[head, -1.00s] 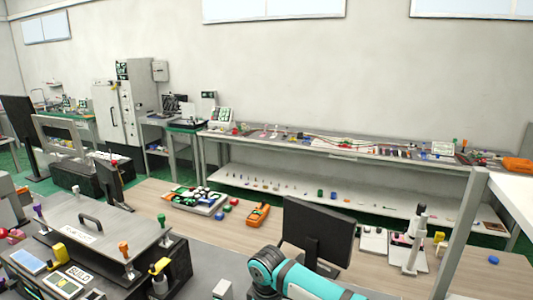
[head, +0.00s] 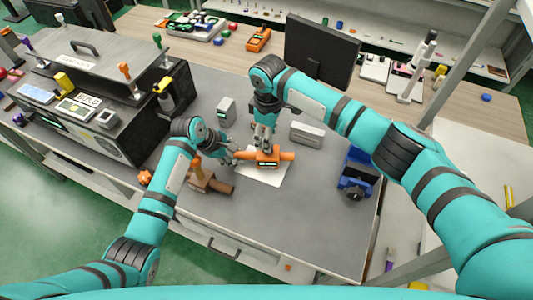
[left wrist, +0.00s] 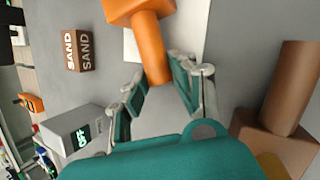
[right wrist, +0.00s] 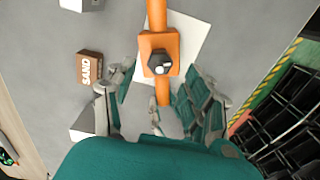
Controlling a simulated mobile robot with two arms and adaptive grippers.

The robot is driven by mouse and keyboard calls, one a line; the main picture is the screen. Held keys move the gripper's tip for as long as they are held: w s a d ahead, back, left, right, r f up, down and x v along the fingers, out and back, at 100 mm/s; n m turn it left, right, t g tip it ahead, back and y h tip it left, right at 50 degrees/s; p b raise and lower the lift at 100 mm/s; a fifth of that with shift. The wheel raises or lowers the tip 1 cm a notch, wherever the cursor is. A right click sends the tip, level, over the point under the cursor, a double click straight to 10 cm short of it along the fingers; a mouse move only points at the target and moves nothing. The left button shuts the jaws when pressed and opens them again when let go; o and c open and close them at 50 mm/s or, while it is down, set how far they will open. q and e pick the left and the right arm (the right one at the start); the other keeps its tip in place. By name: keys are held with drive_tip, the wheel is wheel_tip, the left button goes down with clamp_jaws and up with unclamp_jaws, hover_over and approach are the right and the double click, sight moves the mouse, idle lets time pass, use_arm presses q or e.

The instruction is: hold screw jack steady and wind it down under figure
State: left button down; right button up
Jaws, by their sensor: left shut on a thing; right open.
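An orange block with a round bar out of both sides, likely the screw jack (head: 268,162), lies on a white sheet (head: 258,177). The right wrist view shows a dark hex bolt head (right wrist: 158,63) on top of the block. My left gripper (head: 230,153) is shut on the bar's left end; its fingers flank that orange end (left wrist: 154,60) in the left wrist view. My right gripper (head: 265,143) is open, pointing down just above and behind the block; its fingers (right wrist: 155,98) spread wide below the bolt head. I cannot tell which thing is the figure.
A brown block with a cylinder (head: 208,181) lies left of the sheet. Grey boxes (head: 226,111) (head: 307,132) stand behind. A brown SAND block (left wrist: 78,50) shows in the wrist views. A blue fixture (head: 355,174) stands right. The front bench top is clear.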

sight(264, 157)
drive_tip(key=n, duration=0.5)
drive_tip(key=shift+a+f, duration=0.1)
drive_tip(key=n, duration=0.7)
drive_tip(key=shift+f+n, duration=0.1)
drive_tip(key=shift+n, duration=0.2)
drive_tip(key=n, duration=0.3)
drive_tip(key=shift+f+n, duration=0.15)
drive_tip(key=shift+n, duration=0.15)
drive_tip(key=shift+f, duration=2.5)
drive_tip(key=shift+c, duration=0.3)
drive_tip(key=shift+s+f, duration=0.1)
clamp_jaws()
